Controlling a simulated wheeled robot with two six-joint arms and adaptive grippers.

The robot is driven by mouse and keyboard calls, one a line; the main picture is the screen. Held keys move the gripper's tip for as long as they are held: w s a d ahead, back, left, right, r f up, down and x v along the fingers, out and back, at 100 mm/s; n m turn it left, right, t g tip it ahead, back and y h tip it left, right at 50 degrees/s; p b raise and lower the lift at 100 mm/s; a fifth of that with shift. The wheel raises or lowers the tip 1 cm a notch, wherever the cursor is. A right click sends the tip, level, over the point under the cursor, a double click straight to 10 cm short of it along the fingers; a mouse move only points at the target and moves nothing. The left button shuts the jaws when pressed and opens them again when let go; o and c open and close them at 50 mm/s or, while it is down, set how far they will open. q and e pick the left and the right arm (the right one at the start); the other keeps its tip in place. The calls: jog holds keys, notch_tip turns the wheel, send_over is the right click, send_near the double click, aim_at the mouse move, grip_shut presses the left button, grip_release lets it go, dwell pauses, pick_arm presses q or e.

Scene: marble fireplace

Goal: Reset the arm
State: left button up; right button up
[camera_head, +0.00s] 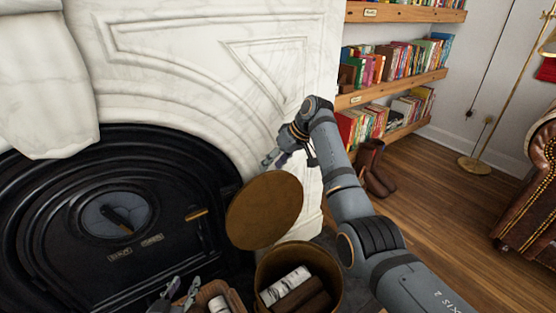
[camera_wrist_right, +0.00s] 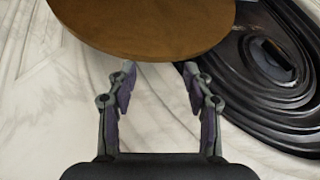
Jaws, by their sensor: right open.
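My right arm reaches in from the lower right of the head view. Its gripper (camera_head: 276,158) is near the marble surround, above and behind a round bronze lid (camera_head: 264,210). In the right wrist view the gripper (camera_wrist_right: 159,72) is open with nothing between its fingers, and the lid (camera_wrist_right: 150,28) shows beyond the fingertips. I cannot tell if they touch. The lid stands tilted up over a bucket (camera_head: 333,283) that holds logs (camera_head: 286,287). My left gripper (camera_head: 181,290) is at the bottom edge of the head view, its fingers apart, partly cut off.
The black fireplace door (camera_head: 115,215) and white marble surround (camera_head: 215,75) are close on the left. Bookshelves (camera_head: 395,85), brown boots (camera_head: 372,170) and a leather armchair (camera_head: 530,215) stand farther right. The wooden floor (camera_head: 440,205) between is clear.

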jog(key=shift+v, duration=1.05)
